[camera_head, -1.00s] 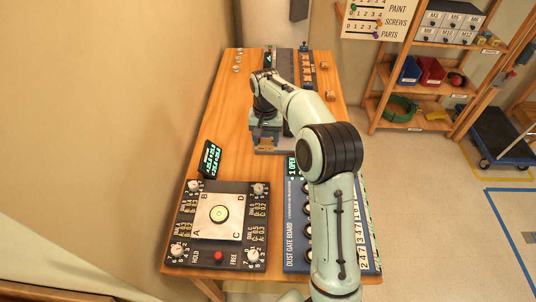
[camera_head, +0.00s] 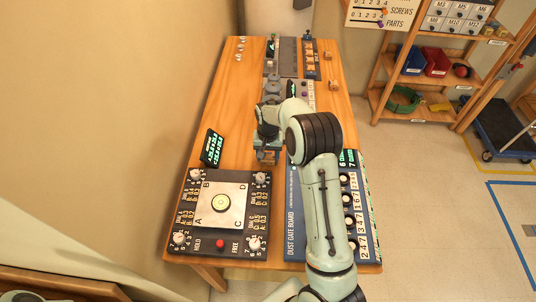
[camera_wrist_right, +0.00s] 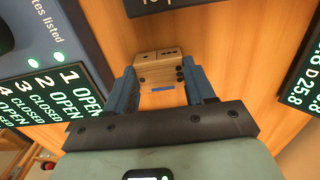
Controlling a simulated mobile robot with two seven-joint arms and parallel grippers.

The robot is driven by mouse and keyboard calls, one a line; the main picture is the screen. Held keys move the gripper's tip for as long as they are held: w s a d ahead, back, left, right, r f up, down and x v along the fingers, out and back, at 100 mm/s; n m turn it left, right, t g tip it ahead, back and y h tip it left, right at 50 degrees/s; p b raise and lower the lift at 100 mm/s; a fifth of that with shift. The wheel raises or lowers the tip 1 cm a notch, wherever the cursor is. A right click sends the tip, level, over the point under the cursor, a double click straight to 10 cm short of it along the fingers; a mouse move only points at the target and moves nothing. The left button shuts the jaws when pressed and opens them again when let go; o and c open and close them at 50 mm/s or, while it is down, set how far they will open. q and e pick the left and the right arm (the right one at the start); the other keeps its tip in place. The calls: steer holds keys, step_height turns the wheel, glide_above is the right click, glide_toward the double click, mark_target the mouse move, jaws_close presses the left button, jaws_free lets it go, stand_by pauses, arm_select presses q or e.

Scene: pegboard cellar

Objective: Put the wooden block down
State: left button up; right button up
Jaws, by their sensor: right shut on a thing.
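I cannot tell whether the block touches the table. In the head view the gripper mostly hides the block. My left gripper is not in view.
The wooden table (camera_head: 229,105) has free room left of the arm. In front are a dial panel (camera_head: 206,246) with a square plate, a small green display (camera_head: 212,147) and the dust gate board (camera_head: 293,218). Grey equipment (camera_head: 288,60) stands at the back. A shelf (camera_head: 418,75) is at the right.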

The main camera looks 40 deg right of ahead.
steer(key=o, duration=0.6)
steer(key=shift+f, duration=0.15)
steer(key=o, duration=0.4)
